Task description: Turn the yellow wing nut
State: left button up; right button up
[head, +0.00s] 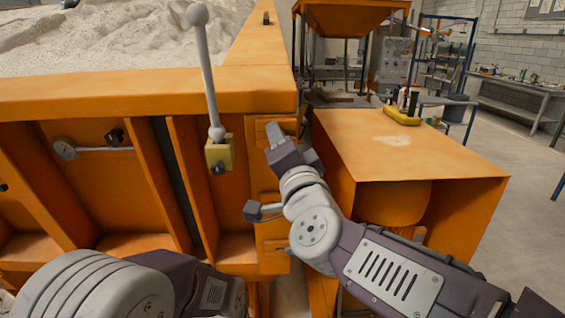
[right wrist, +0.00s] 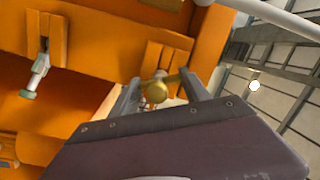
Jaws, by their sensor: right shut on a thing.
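The yellow wing nut (right wrist: 157,91) sits between the two fingers of my right gripper (right wrist: 160,92) in the right wrist view, in front of an orange bracket plate. The fingers are shut on its wings, one at each side. In the head view my right gripper (head: 278,136) reaches up to the upper part of the orange post, and it hides the nut there. Of my left arm, only links show at the bottom left; its gripper is out of view.
A tall ball-topped lever (head: 206,72) rises from a yellow block (head: 219,153) left of my gripper. An orange bench (head: 430,151) stands close on the right.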

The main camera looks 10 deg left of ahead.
jog(key=m+b, duration=0.3)
jog(key=b, duration=0.1)
jog(key=m+t+b, duration=0.1)
jog(key=m+b, duration=0.3)
jog(key=f+m+y+b, duration=0.1)
jog(key=m+b, duration=0.2)
jog(key=b, duration=0.1)
jog(key=shift+m+t, duration=0.3)
jog(key=shift+m, duration=0.1)
jog(key=m+b, duration=0.2)
jog(key=m, duration=0.1)
jog(key=m+t+b, duration=0.1)
jog(key=m+b, duration=0.1)
jog(key=m, duration=0.1)
jog(key=shift+a+h, duration=0.1)
jog(key=shift+h, duration=0.2)
jog(key=m+t+h+b, duration=0.1)
jog(key=m+b, duration=0.1)
jog(key=m, duration=0.2)
jog(key=shift+r+m, duration=0.1)
jog(key=shift+m, duration=0.3)
jog(key=shift+r+m+h+b, duration=0.1)
jog(key=shift+m+h+b, duration=0.2)
jog(key=shift+m, duration=1.1)
jog(key=o, duration=1.4)
